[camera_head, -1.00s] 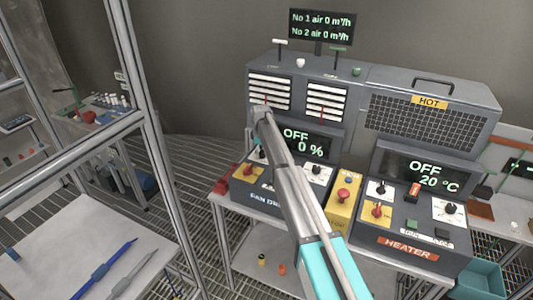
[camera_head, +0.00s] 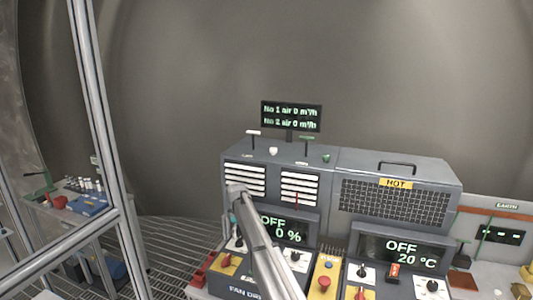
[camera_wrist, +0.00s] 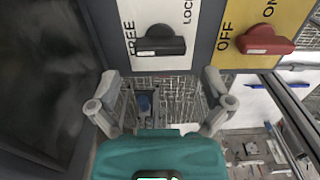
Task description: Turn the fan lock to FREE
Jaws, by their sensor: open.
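The fan lock is a black knob (camera_wrist: 160,45) on a white plate (camera_wrist: 130,42) in the wrist view. FREE is printed along the plate's left side and LOCK at its upper right. The knob's grip bar lies across the picture; I cannot tell which label it marks. My gripper (camera_wrist: 160,88) is open and empty, with one finger on each side just below the knob in the picture, apart from it. In the head view the fan drive unit (camera_head: 245,292) stands behind my arm, which hides part of its controls and the gripper.
A red OFF/ON knob (camera_wrist: 262,40) on a yellow plate sits right beside the lock plate. The heater unit (camera_head: 400,215) stands right of the fan drive, with a red button (camera_head: 324,282) on a yellow box between them. A metal frame post (camera_head: 100,130) rises at left.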

